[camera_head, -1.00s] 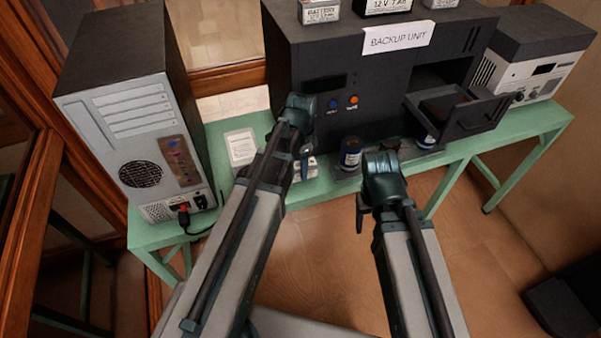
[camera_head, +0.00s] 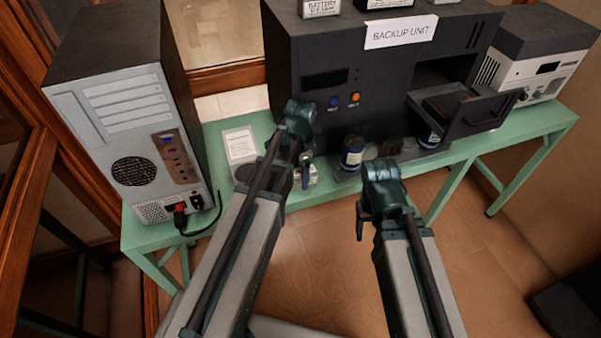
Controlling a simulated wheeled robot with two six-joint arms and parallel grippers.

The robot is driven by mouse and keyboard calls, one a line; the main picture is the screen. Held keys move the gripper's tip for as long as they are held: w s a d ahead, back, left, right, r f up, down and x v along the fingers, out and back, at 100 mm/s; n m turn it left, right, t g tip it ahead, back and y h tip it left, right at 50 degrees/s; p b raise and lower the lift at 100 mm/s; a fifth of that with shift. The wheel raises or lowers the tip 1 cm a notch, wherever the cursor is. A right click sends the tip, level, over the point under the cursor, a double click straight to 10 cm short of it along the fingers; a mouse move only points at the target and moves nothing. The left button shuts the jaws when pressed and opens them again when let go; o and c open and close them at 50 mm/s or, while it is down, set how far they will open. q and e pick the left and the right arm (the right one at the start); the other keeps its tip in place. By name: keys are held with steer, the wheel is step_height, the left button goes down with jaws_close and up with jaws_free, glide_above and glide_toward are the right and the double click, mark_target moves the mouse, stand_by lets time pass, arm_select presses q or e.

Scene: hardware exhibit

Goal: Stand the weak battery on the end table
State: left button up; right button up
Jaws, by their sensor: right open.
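Several small block batteries stand on top of the backup unit, cut by the top edge: a pale one (camera_head: 320,8) at left and a dark one (camera_head: 386,4) in the middle. I cannot tell which battery is weak. The open drawer (camera_head: 482,116) of the backup unit (camera_head: 345,110) holds a dark block. My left gripper (camera_head: 305,172) is over the front of the green table, before the unit; its jaws are too small to judge. My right gripper (camera_head: 361,218) is open and appears empty, in front of the table edge. I cannot make out a separate end table.
The green table (camera_head: 222,134) carries a grey computer tower (camera_head: 130,140) with a cable, a white-labelled box (camera_head: 240,147), a blue can (camera_head: 352,152), a second can (camera_head: 428,136) under the drawer, and a grey-white device (camera_head: 540,75). A black object (camera_head: 570,310) is on the floor at lower right.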

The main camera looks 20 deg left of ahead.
mark_target(300, 172)
arm_select(q)
step_height(300, 172, up, 12)
steer(key=p, duration=1.2)
steer(key=s+d+n+y, duration=0.1)
steer(key=s+d+n, duration=0.6)
steer(key=s+d, duration=0.3)
steer(key=s, duration=0.4)
steer(key=shift+s+d+r, duration=0.15)
steer(key=shift+d+r, duration=0.05)
steer(key=shift+d, duration=0.05)
